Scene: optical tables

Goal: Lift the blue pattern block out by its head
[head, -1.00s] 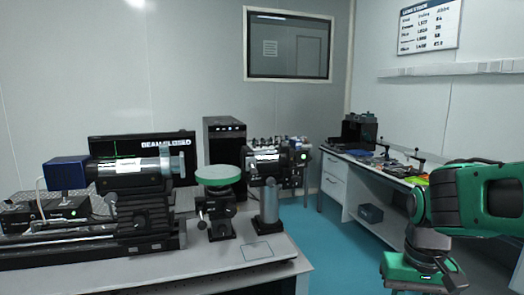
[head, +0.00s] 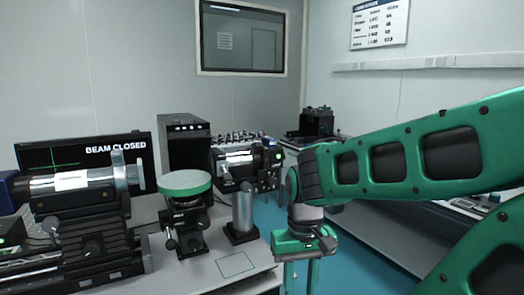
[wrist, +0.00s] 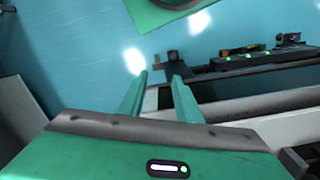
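My gripper (head: 300,272) hangs fingers-down in the head view, just right of the near optical table's front right corner. In the wrist view my gripper (wrist: 159,76) has its two green fingers apart, with nothing between them. I cannot make out a blue pattern block with a head in either view. A small blue housing (head: 8,190) is cut off at the left edge of the head view; I cannot tell that it is the block.
The near table (head: 205,270) carries a silver cylinder on a mount (head: 75,182), a green-rimmed disc on a stand (head: 185,181) and a metal post (head: 243,207). A black tower (head: 184,148) stands behind. Blue floor (head: 345,265) is open beside the gripper.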

